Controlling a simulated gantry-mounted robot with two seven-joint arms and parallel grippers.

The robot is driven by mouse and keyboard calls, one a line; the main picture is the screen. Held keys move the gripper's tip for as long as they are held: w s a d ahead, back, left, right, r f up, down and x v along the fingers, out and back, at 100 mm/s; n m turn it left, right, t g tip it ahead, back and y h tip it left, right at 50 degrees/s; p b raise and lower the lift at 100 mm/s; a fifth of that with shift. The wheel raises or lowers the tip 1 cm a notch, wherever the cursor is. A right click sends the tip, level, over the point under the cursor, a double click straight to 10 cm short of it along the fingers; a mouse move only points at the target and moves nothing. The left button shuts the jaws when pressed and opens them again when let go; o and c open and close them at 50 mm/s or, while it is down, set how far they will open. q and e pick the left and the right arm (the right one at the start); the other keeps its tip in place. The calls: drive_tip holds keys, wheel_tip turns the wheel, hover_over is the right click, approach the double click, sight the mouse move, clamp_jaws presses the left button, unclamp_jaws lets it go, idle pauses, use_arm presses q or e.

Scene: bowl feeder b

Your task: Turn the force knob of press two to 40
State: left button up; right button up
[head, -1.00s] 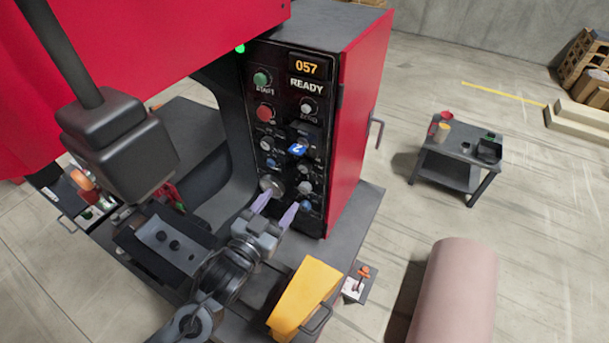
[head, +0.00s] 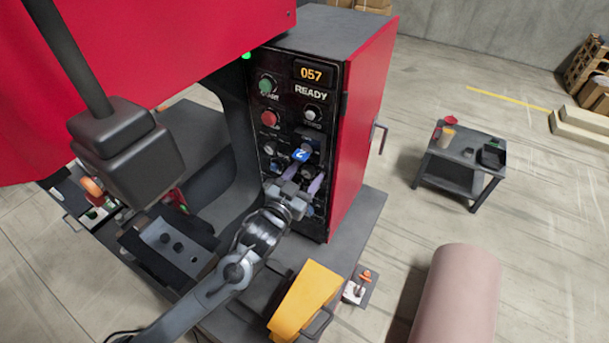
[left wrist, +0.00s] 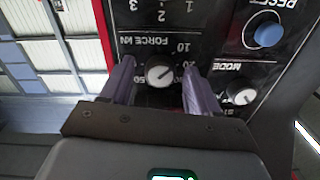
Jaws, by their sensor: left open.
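The control panel of the red press (head: 362,120) carries a blue tag with a 2 (head: 301,155) and a display (head: 311,74) showing 057 above READY. In the left wrist view, upside down, the force knob (left wrist: 160,73) is a round metal knob under the label FORCE kN, with 10 and 20 readable on its scale. My left gripper (head: 304,174) is open at the panel. In the left wrist view its two purple fingers (left wrist: 159,72) stand on either side of the force knob, with gaps visible. The knob's exact pointer setting is hard to read. My right gripper is not visible.
A blue RESET button (left wrist: 267,35) and a MODE knob (left wrist: 241,96) lie beside the force knob. Green (head: 267,85) and red (head: 269,118) buttons sit higher on the panel. A yellow block-like part (head: 304,298) stands in front. A small grey table (head: 459,157) stands right.

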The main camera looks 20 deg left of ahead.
use_arm(q)
drive_tip(key=c, duration=1)
drive_tip(key=shift+c, duration=0.2)
